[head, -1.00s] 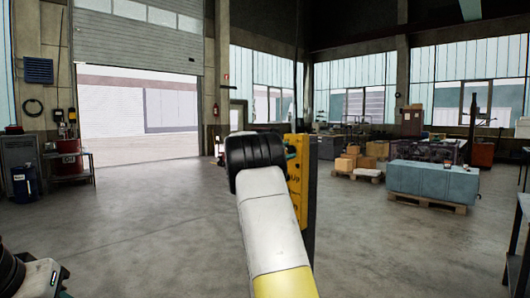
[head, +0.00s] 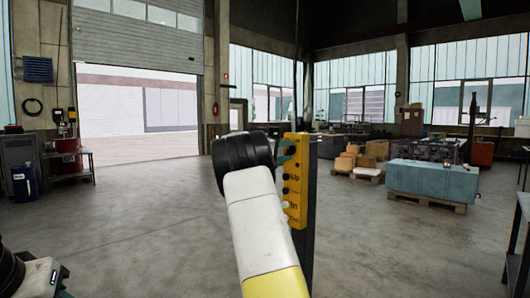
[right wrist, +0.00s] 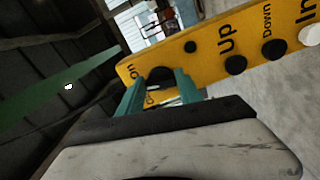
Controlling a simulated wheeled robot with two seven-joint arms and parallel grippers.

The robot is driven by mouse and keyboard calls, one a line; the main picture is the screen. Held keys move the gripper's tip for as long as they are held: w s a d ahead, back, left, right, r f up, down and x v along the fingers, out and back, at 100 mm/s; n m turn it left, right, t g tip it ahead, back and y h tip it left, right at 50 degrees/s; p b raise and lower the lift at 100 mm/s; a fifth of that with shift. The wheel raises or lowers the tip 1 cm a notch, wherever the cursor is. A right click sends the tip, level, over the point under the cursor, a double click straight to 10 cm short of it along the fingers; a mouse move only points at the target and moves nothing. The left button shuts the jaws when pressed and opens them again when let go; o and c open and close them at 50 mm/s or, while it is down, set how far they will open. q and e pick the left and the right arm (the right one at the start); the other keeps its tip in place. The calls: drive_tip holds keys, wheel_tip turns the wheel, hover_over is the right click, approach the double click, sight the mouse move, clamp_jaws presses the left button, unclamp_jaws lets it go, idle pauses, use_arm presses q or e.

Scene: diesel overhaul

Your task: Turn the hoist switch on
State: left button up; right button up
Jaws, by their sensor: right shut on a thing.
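The yellow hoist control panel (head: 295,185) stands upright on a dark post in the middle of the head view, partly hidden by my right arm. In the right wrist view the panel (right wrist: 215,50) is tilted, with black buttons by "Up" and "Down" and a black switch knob (right wrist: 160,75) near the "on" lettering. My right gripper (head: 286,148) is at the panel's upper part. In the right wrist view its teal fingers (right wrist: 160,88) are on either side of the knob, shut on it. Part of my left arm shows at lower left; its gripper is out of view.
A blue-grey block (head: 432,181) sits on a pallet (head: 428,201) at right, with cardboard boxes (head: 346,162) behind the panel. The concrete floor around the panel is open.

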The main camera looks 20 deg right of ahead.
drive_tip(key=m, duration=0.6)
drive_tip(key=shift+f, duration=0.25)
drive_tip(key=shift+m, duration=0.4)
drive_tip(key=o, duration=1.4)
drive_tip(key=shift+a, duration=0.1)
drive_tip(key=shift+v, duration=3.85)
